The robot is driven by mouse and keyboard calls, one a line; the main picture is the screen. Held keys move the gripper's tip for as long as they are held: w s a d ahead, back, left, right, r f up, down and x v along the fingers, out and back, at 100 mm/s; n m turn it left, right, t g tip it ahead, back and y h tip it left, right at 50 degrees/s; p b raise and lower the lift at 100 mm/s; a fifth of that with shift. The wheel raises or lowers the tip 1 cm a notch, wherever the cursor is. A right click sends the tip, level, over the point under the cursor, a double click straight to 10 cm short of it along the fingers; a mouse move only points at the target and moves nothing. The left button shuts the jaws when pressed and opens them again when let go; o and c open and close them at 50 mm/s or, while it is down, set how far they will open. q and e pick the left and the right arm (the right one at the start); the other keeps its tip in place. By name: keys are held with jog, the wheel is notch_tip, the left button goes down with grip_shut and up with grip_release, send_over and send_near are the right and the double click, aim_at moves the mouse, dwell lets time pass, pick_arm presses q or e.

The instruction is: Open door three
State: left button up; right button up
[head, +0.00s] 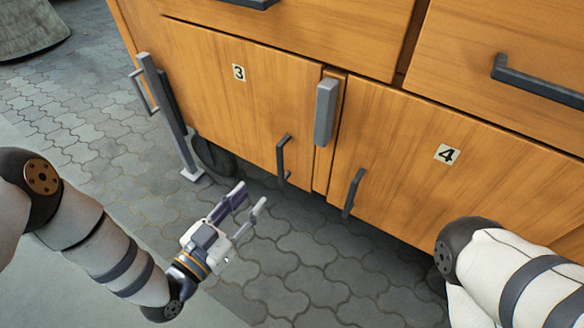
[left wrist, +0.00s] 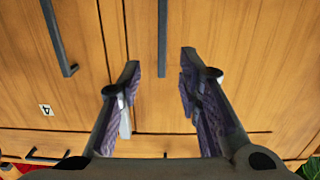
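Door three (head: 235,100) is a wooden cabinet door with a "3" label, and it is closed. Its dark vertical bar handle (head: 282,160) is near its right edge. My left gripper (head: 251,201) is open and empty, low in front of the door, left of and below the handle, apart from it. In the left wrist view, which looks upside down, the handle (left wrist: 163,40) lies in line with the gap between my open fingers (left wrist: 161,58). My right arm shows at the lower right, but its gripper is out of view.
Door four (head: 440,170) is closed to the right, with its own dark handle (head: 353,193). A grey block (head: 326,112) sits on the strip between the doors. Drawers are above. A grey post (head: 168,117) stands at the cabinet's left corner. The paving (head: 85,130) in front is free.

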aim_at(279, 162)
pick_arm(q)
jog(key=b+x, duration=0.1)
jog(key=x, duration=0.2)
jog(key=b+x, duration=0.1)
jog(key=x, duration=0.3)
jog(key=b+x, duration=0.2)
jog(key=x, duration=0.2)
jog(key=shift+w+a+r, duration=0.1)
jog(key=shift+w+r, duration=0.15)
jog(key=shift+r, duration=0.15)
jog(key=shift+w+d+r, duration=0.2)
jog(key=shift+w+d, duration=0.15)
jog(key=shift+w, duration=0.1)
grip_shut()
pick_arm(e)
jog(key=s+f, duration=0.1)
jog(key=f+g, duration=0.1)
jog(key=f, duration=0.1)
jog(key=shift+s, duration=0.35)
